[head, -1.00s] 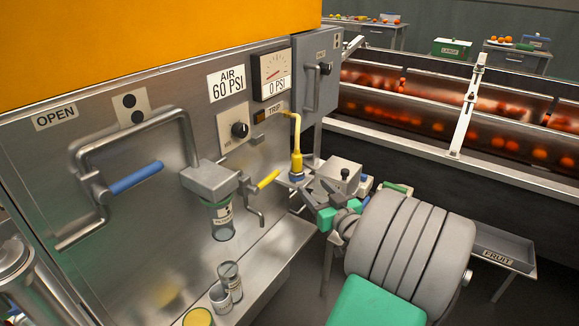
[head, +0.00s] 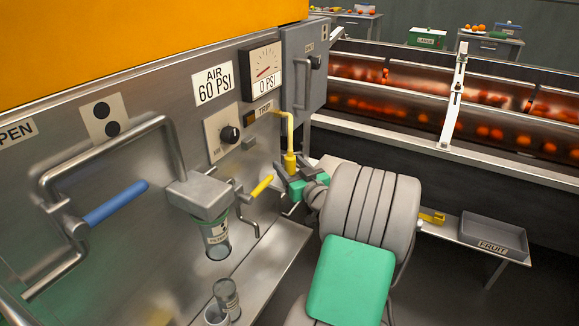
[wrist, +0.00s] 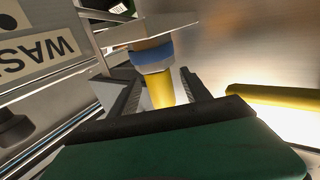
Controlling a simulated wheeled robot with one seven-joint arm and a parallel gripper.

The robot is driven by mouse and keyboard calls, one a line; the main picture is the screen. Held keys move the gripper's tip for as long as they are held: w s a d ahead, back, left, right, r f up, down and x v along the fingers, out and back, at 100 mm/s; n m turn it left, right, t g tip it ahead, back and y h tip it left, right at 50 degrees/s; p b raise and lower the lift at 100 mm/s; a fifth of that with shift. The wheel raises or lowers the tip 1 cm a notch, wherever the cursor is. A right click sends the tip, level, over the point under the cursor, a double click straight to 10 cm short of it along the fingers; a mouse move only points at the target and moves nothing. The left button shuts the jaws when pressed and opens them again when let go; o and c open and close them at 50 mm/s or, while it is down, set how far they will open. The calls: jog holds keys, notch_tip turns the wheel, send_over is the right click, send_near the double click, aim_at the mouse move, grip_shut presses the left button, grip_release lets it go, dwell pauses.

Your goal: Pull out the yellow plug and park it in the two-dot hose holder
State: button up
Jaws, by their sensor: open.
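The yellow plug (head: 290,161) hangs upright at the end of a yellow hose that comes from beside the TRIP label. My gripper (head: 290,183) is at the plug's lower part, with its jaws open. In the wrist view the yellow plug (wrist: 160,88), with a blue band, stands between my two dark fingers (wrist: 160,95), with gaps at the sides. A two-dot sign (head: 107,119) is on the steel panel at the left, above a bent pipe. I cannot clearly make out a hose holder. What the plug sits in is largely hidden by my gripper.
A yellow lever (head: 261,186) sticks out just left of my gripper. The filter cup (head: 217,238) and a blue-handled valve (head: 115,204) are farther left. A grey cabinet (head: 305,70) is above. A bench with the FRUIT tray (head: 490,238) is at the right.

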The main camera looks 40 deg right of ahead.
grip_shut()
dwell(0.6)
